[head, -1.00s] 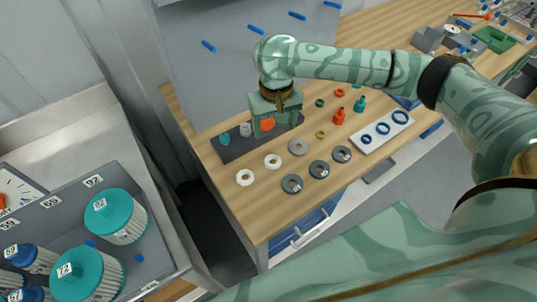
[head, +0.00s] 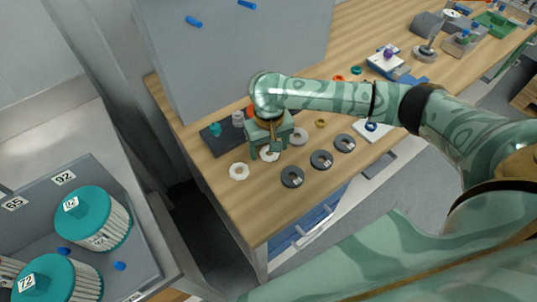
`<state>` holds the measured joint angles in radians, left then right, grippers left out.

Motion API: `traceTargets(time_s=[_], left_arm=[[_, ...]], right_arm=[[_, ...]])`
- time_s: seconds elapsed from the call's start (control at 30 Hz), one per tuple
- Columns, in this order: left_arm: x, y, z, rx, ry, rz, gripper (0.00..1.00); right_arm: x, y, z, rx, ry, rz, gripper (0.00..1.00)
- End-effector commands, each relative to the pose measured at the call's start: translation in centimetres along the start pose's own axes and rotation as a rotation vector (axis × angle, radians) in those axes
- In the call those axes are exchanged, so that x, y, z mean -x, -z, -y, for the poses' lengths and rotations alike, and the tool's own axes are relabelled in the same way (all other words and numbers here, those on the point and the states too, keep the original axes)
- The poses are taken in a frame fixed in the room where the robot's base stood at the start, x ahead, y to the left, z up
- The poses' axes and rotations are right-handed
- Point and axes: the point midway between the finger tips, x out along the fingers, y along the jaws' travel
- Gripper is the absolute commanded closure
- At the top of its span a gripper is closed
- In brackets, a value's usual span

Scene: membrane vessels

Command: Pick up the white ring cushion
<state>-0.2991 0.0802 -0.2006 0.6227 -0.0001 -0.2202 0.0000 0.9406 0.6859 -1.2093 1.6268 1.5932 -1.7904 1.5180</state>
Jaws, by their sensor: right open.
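Two white rings show on the wooden bench in the head view. One white ring (head: 239,171) lies uncovered to the left of my right gripper. The other white ring (head: 270,156) lies under the right gripper (head: 269,150), partly hidden by it. The right gripper is open and points down, with its fingers spread to either side of this ring. I cannot tell how far above the bench its tips are. My left gripper is not in view.
A light grey ring (head: 299,136) lies just right of the gripper. Several dark grey rings (head: 321,159) lie nearer the front edge. A dark mat (head: 222,142) with small vessels is behind, before a grey panel (head: 235,60). A white tray (head: 368,135) is partly hidden by my arm.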

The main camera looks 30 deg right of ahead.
Motion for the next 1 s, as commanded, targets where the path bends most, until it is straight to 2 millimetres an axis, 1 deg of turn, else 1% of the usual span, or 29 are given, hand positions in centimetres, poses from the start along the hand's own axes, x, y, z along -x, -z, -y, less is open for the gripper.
traceTargets(time_s=[0.1, 0.13, 0.17, 0.2, 0.3, 0.57, 0.67, 0.77, 0.87, 0.9, 0.97, 1.0], left_arm=[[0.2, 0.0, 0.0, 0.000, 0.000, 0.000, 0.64], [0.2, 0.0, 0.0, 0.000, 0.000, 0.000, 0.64], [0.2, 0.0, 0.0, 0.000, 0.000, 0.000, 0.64], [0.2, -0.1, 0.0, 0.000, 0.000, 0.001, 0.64], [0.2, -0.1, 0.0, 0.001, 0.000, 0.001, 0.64], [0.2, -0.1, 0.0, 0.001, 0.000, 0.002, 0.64], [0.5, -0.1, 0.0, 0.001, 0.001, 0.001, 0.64], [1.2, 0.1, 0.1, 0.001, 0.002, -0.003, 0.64], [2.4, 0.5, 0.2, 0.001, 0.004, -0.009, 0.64], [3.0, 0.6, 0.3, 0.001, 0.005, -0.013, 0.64], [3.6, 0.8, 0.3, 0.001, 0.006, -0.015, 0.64], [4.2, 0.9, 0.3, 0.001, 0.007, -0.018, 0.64]], right_arm=[[0.2, 0.0, 0.0, 0.000, 0.000, -0.001, 0.29], [0.2, 0.0, 0.0, 0.000, 0.000, -0.001, 0.32], [0.2, 0.0, 0.0, 0.000, -0.001, -0.001, 0.40], [0.2, 0.0, 0.0, 0.000, -0.001, -0.001, 0.52], [0.2, 0.0, 0.0, 0.000, -0.001, -0.001, 0.77], [0.2, 0.0, 0.0, 0.000, -0.001, -0.001, 0.77], [0.6, 0.0, 0.0, 0.000, -0.001, -0.001, 0.77], [1.6, 0.0, 0.0, -0.001, -0.001, -0.003, 0.77], [3.5, 0.1, 0.0, -0.001, 0.000, -0.004, 0.77], [4.3, 0.1, 0.0, -0.001, 0.001, -0.004, 0.77], [5.4, -0.2, -1.3, -0.005, -0.002, -0.004, 0.77], [6.4, -0.4, -2.0, -0.004, -0.001, -0.004, 0.77]])
